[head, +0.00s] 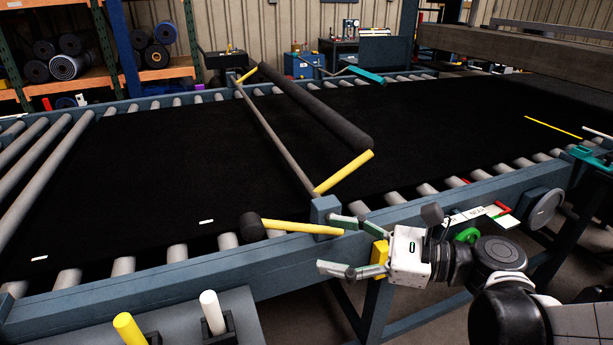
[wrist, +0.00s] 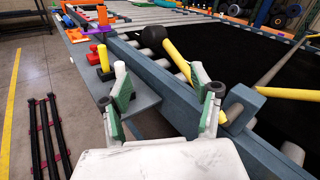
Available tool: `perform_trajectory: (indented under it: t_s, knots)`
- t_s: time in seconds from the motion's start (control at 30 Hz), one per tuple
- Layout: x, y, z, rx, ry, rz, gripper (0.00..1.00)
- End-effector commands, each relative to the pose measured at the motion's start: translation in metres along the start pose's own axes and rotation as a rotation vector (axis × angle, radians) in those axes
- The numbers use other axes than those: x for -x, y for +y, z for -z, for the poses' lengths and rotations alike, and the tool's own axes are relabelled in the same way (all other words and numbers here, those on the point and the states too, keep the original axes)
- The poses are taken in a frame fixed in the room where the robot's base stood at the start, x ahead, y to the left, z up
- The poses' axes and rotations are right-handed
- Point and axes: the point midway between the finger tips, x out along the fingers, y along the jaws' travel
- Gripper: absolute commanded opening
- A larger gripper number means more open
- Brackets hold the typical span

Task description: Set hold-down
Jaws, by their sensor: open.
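The hold-down is a black roller (head: 318,110) raised over the black belt (head: 160,165) on yellow arms (head: 343,172) that tilt up from a cross shaft (head: 275,140). A yellow lever (head: 300,228) with a black knob (head: 252,226) extends left from the blue post (head: 326,212) on the near rail. The lever (wrist: 182,62) and knob (wrist: 152,37) also show beyond my fingers in the wrist view. My gripper (head: 335,246) is open and empty, just outside the near rail by the post. Its fingers (wrist: 160,98) are spread below the lever, apart from it.
The blue near rail (head: 200,262) runs beside my gripper. A yellow peg (head: 129,328) and a white peg (head: 212,312) stand on a grey shelf at the front left. A dark beam (head: 520,65) spans the belt at back right. Shelves with rolls stand back left.

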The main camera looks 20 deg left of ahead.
Motion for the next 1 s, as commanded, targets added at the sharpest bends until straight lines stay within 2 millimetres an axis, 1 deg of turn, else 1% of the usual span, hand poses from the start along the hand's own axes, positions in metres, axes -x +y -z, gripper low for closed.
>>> perform_trajectory:
  t_s: [0.03, 0.1, 0.27, 0.37, 1.0]
  knots:
    - [-0.002, -0.001, -0.005, -0.023, -0.026, -0.006, 0.6]
    - [-0.003, -0.001, -0.009, -0.047, -0.052, -0.012, 0.6]
    - [-0.01, 0.0, -0.01, -0.062, -0.066, -0.016, 0.6]
    - [-0.021, 0.0, -0.011, -0.061, -0.066, -0.018, 0.6]
    - [-0.119, 0.001, -0.018, -0.058, -0.064, -0.016, 0.6]
